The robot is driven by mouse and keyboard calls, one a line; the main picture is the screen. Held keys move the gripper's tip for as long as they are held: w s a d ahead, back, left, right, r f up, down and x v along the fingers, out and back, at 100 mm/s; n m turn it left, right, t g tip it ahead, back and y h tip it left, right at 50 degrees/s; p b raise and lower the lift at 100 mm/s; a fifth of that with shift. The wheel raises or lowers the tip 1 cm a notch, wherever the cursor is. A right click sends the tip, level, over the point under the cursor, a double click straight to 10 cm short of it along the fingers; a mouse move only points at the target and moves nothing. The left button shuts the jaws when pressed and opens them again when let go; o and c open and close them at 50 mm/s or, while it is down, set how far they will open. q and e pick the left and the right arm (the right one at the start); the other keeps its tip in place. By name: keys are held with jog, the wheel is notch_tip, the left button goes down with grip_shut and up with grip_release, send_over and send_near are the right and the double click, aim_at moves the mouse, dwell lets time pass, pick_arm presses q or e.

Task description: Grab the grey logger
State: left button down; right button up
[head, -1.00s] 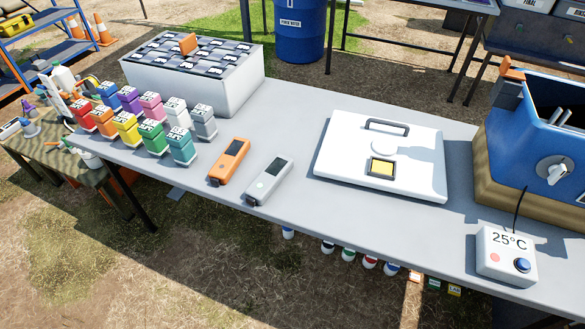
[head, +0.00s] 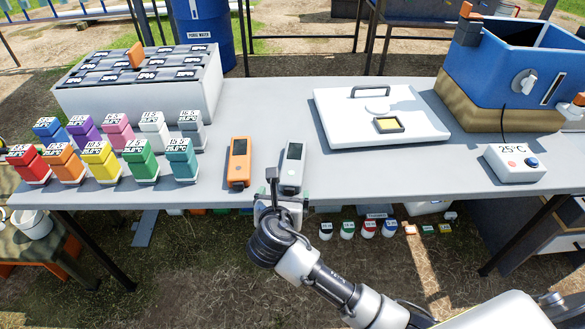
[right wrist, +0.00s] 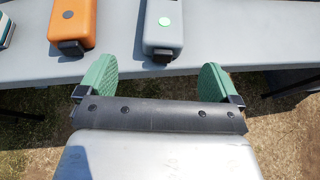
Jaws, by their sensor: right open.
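The grey logger (head: 292,166) lies on the grey table near its front edge, its screen end pointing away from me. In the right wrist view the grey logger (right wrist: 164,26) shows its green button end, just beyond the fingers. My right gripper (head: 287,192) is at the table's front edge, just short of the logger. In the right wrist view its green-padded fingers (right wrist: 157,82) are wide apart with nothing between them. The logger's near end lines up roughly with the gap and appears apart from the fingers. My left gripper is not in view.
An orange logger (head: 238,163) lies just left of the grey one. Several coloured bottles (head: 100,158) stand at the left, before a white rack box (head: 190,95). A white lidded case (head: 350,140) and a 25°C box (head: 515,164) are to the right.

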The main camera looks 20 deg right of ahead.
aim_at(290, 181)
jog(key=x, duration=0.4)
jog(key=shift+w+d+f+b, duration=0.1)
jog(key=shift+d+f+b, duration=0.05)
jog(key=shift+d+b, duration=0.15)
jog(key=shift+w+f, duration=0.15)
jog(key=shift+w, duration=0.3)
jog(key=b+x, duration=0.1)
jog(key=x, duration=0.4)
jog(key=shift+s+d, duration=0.15)
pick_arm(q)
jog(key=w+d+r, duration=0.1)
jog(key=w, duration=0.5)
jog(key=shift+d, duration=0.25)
pick_arm(e)
jog(key=c, duration=1)
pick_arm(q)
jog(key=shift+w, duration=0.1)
pick_arm(e)
jog(key=shift+c, duration=0.2)
